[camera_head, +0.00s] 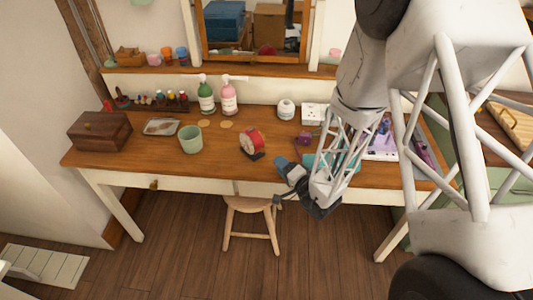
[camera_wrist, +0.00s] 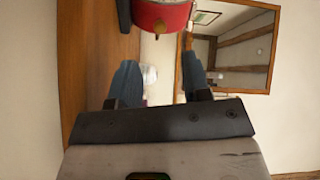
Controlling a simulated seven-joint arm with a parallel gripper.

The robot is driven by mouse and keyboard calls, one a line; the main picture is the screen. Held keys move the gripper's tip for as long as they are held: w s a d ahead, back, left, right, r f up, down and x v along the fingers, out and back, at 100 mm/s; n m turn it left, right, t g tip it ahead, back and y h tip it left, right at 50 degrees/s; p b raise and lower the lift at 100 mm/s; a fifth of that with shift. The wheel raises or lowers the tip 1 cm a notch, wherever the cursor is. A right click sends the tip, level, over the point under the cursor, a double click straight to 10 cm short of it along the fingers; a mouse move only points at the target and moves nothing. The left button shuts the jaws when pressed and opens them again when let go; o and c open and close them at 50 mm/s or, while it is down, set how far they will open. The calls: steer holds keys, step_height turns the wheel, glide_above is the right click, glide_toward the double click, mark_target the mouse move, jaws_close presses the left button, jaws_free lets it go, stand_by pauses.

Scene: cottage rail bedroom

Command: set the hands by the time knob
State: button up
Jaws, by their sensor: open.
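A red round clock (camera_head: 251,139) stands on the wooden desk near its middle, with its pale face toward the left and a dark piece at its foot. It also shows at the top of the wrist view (camera_wrist: 163,16), cut off by the frame edge. I cannot make out the time knob or the hands. My gripper (camera_head: 283,164) is at the desk's front edge, to the right of the clock and nearer the camera. In the wrist view my gripper (camera_wrist: 160,76) has its two blue fingers apart with nothing held between them. The clock lies beyond the fingertips.
A green cup (camera_head: 190,140), pump bottles (camera_head: 228,98) and a wooden box (camera_head: 100,131) stand left of the clock. A small purple item (camera_head: 303,138) and a white jar (camera_head: 286,109) are to its right and behind. A stool (camera_head: 250,205) stands below the front edge.

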mark_target(264, 151)
steer(key=shift+n, duration=0.8)
steer(key=shift+x, duration=3.9)
steer(key=shift+c, duration=0.2)
jaws_close()
steer(key=shift+m, duration=0.4)
steer(key=shift+m, duration=2)
